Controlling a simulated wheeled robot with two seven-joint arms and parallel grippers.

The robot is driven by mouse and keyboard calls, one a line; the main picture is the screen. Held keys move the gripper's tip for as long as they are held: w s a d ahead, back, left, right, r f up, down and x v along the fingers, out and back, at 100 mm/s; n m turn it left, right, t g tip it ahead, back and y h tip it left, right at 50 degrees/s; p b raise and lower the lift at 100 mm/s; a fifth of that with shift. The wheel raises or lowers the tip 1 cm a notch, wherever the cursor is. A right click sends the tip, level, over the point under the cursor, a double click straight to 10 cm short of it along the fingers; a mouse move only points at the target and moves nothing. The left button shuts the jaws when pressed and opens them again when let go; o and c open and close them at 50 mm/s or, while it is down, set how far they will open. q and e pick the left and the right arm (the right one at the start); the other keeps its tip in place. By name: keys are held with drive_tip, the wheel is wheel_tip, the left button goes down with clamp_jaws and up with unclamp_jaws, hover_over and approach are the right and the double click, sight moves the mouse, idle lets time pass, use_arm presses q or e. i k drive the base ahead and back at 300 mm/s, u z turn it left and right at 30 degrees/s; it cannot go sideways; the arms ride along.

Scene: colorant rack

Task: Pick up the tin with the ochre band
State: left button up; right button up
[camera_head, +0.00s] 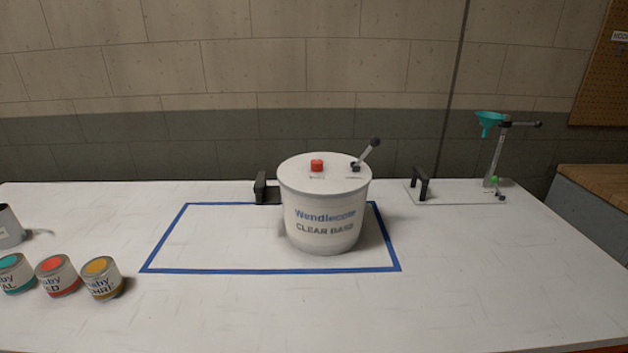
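The tin with the ochre band (104,285) stands upright on the white table at the lower left. Its lid shows an ochre patch and its label is partly readable. It is the rightmost of three small tins in a row. The tin with the red band (59,281) stands just to its left, and the tin with the teal band (14,277) is farther left, near the picture's edge. Neither of my grippers shows in the head view.
A large white Wendlecote bucket (325,220) with a red button and lever stands inside a blue tape outline (270,270). A grey cup (9,228) is at the left edge. A stand with a teal funnel (489,121) is at back right. The front table is clear.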

sight(104, 281)
drive_tip(key=z, duration=0.1)
drive_tip(key=k, duration=0.65)
drive_tip(key=u, duration=0.65)
